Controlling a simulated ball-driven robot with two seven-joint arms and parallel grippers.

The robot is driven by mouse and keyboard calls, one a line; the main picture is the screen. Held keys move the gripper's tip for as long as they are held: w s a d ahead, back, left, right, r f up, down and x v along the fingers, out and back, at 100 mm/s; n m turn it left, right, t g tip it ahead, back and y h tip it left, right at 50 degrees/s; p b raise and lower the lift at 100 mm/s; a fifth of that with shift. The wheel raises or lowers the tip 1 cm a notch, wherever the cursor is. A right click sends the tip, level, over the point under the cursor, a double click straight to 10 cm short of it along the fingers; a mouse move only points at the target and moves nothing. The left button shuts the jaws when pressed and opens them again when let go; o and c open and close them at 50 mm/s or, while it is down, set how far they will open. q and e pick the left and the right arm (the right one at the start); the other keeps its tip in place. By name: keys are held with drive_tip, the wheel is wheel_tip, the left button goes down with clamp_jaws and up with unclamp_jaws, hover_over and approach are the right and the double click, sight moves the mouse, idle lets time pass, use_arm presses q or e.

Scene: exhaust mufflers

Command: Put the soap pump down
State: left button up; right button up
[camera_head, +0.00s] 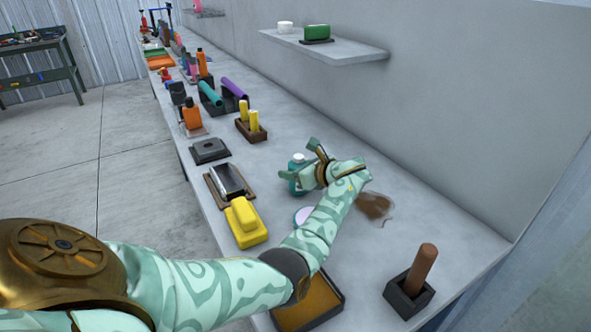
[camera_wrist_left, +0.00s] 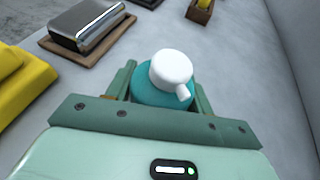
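The soap pump (camera_head: 297,186) is a teal bottle with a white pump top, upright over the table's middle. My left gripper (camera_head: 303,176) reaches it from the right, with fingers on either side of the bottle. In the left wrist view the white pump top (camera_wrist_left: 171,68) and teal body (camera_wrist_left: 150,96) sit between the two fingers (camera_wrist_left: 162,92), which look closed against its sides. The bottle's base is partly hidden, so I cannot tell whether it touches the table. My right gripper is not in view.
A wall shelf (camera_head: 345,52) hangs above.

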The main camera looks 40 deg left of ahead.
use_arm(q)
drive_tip(key=o, duration=0.3)
drive_tip(key=shift+o, duration=0.2)
drive_tip(key=shift+r, duration=0.2)
drive_tip(key=p+v, duration=0.3)
drive_tip(key=v, duration=0.9)
drive_tip(key=shift+f, duration=0.15)
